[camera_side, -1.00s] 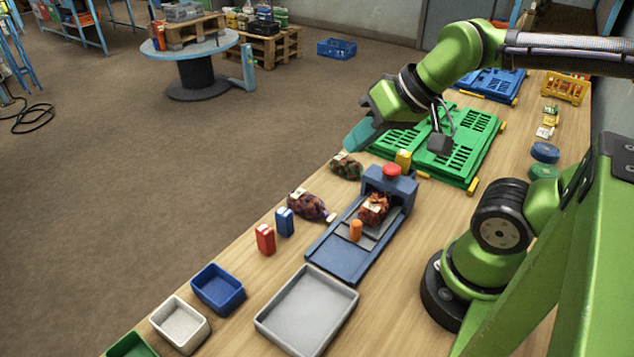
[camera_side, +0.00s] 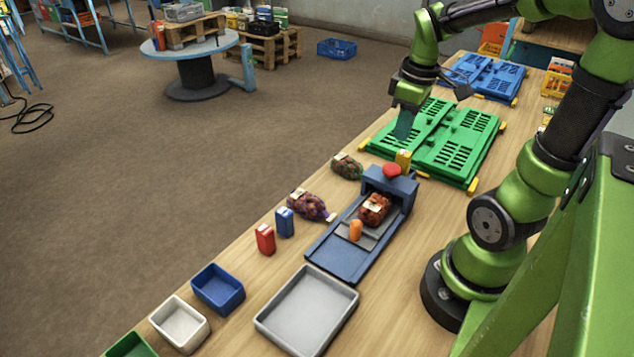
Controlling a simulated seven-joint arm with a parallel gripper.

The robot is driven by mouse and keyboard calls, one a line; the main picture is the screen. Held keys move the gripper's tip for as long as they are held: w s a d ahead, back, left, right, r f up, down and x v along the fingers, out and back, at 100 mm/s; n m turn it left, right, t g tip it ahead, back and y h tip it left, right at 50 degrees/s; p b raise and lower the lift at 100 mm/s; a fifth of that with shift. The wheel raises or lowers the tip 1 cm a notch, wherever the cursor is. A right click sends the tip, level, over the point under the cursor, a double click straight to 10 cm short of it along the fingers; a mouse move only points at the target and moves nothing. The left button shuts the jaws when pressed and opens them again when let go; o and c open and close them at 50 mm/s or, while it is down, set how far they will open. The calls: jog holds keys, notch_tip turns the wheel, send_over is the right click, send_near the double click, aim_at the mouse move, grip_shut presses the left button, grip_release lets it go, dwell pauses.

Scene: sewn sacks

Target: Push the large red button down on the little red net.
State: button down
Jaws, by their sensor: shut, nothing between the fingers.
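The large red button (camera_side: 392,170) sits on top of the blue-grey press housing (camera_side: 399,184) near the middle of the table. The little red net (camera_side: 374,209), a small sack with a pale label, lies on the press bed just in front of the housing. An orange peg (camera_side: 355,230) stands upright on the bed beside it. My gripper (camera_side: 402,138) points down above the green crate panels, behind and above the button and apart from it. Its teal fingers are shut and empty.
A yellow block (camera_side: 403,158) stands right behind the button. A dark purple net (camera_side: 308,205), a green net (camera_side: 346,166), and blue (camera_side: 285,222) and red (camera_side: 265,239) packs lie to the left. A grey tray (camera_side: 306,312) stands in front. Green panels (camera_side: 440,139) lie behind.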

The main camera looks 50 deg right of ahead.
aim_at(393, 167)
jog(key=shift+w+a+f, duration=0.1)
jog(key=shift+w+f, duration=0.1)
jog(key=shift+f, duration=1.55)
jog(key=shift+w+f, duration=0.15)
jog(key=shift+f, duration=1.6)
notch_tip(393, 167, down, 2)
jog(key=shift+f, duration=0.1)
jog(key=shift+s+r, duration=0.3)
jog(key=shift+s, duration=0.5)
jog(key=shift+s+r, duration=0.25)
jog(key=shift+s, duration=0.5)
notch_tip(393, 167, up, 17)
jog(key=s, duration=0.1)
jog(key=shift+s+d, duration=0.25)
jog(key=shift+s, duration=0.1)
jog(key=shift+f, duration=0.1)
